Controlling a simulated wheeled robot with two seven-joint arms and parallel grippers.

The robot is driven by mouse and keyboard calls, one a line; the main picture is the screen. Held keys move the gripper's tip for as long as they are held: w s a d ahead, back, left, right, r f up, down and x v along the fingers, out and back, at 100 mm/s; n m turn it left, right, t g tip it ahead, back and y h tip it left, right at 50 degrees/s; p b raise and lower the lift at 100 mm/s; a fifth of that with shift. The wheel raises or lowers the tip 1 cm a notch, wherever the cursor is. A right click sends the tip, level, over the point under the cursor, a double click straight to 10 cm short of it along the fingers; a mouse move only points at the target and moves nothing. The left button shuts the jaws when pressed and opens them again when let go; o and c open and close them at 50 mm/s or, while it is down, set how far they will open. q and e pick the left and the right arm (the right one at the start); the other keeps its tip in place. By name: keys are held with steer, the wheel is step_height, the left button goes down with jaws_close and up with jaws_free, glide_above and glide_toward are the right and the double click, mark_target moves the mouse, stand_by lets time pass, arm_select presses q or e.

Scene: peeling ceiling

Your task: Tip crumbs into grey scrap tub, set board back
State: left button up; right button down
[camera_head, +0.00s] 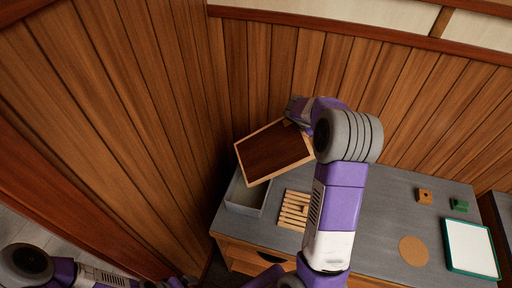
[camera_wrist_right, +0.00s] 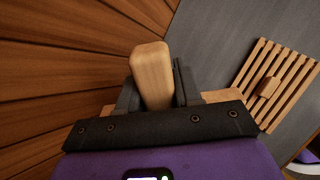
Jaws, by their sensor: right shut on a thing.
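The board (camera_head: 272,150), dark brown with a pale wooden rim, hangs tilted in the air in the head view. My right gripper (camera_head: 297,112) is shut on its pale wooden handle (camera_wrist_right: 151,75) at the board's upper right. The grey scrap tub (camera_head: 240,207) stands at the table's left end, below the board, which partly covers it in the picture. I can make out no crumbs in either view. Part of my left arm shows at the bottom left of the head view, but its gripper does not.
A slatted wooden rack (camera_head: 291,221) lies right of the tub, with a small wooden piece on it; it also shows in the wrist view (camera_wrist_right: 289,68). Farther right are an orange block, a green block, a round cork mat (camera_head: 413,251) and a green-rimmed white tray. Wood-panelled walls stand close behind and left.

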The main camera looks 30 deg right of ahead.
steer(key=shift+d+f, duration=0.1)
steer(key=w+d+f+y+p, duration=0.1)
steer(key=d+f+y, duration=0.4)
steer(key=f, duration=0.7)
steer(key=shift+d+g+p, duration=0.4)
steer(key=shift+d+p, duration=0.35)
steer(key=shift+r, duration=0.1)
